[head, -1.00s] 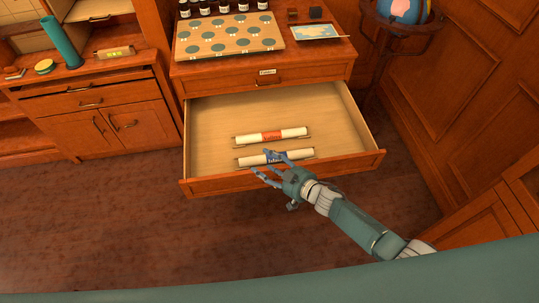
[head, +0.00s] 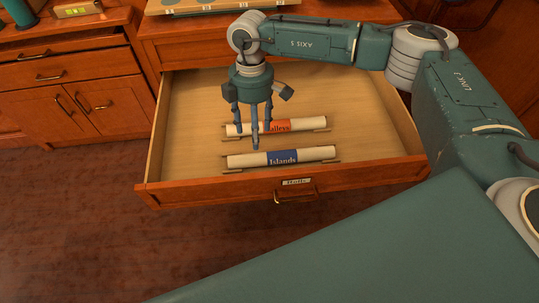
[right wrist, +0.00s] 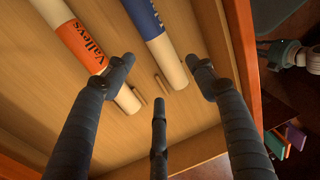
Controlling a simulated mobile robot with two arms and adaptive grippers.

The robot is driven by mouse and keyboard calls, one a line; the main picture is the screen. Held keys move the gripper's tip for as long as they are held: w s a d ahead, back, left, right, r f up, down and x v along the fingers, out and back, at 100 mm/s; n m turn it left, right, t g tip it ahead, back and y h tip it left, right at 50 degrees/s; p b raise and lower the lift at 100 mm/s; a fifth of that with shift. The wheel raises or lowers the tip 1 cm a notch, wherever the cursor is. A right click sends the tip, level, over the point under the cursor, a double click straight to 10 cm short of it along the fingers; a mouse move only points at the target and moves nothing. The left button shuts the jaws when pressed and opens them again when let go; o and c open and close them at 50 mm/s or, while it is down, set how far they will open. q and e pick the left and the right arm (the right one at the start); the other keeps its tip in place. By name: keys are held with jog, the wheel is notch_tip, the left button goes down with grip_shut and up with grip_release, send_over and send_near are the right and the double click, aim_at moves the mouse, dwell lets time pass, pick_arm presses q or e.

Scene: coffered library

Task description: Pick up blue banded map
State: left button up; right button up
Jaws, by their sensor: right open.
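The blue banded map (head: 281,157) is a cream roll with a blue band marked "Islands". It lies across the front of the open drawer, on small wooden rests. It also shows in the right wrist view (right wrist: 150,22), with one end below and between my fingers. My right gripper (head: 252,135) points down over the left part of the drawer. Its fingers (right wrist: 160,78) are spread, with nothing between the tips, and look apart from the map. My left gripper is not in view.
An orange banded roll (head: 290,125), marked "Valleys" in the wrist view, lies parallel just behind the blue one, partly hidden by my fingers. The drawer's front panel (head: 350,180) and sides form low walls around both. The drawer floor behind the rolls (head: 195,95) is bare.

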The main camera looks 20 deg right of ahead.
aim_at(258, 154)
jog(key=f, duration=0.3)
jog(key=s+f, duration=0.1)
jog(key=f, duration=0.3)
jog(key=f+b, duration=0.1)
jog(key=f, duration=0.2)
jog(key=shift+s+d+f, duration=0.15)
jog(key=shift+d+f, duration=0.05)
jog(key=shift+f, duration=0.05)
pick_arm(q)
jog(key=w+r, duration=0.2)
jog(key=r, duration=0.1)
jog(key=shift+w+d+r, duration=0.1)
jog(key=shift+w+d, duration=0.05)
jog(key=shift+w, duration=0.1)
pick_arm(e)
jog(key=c, duration=1)
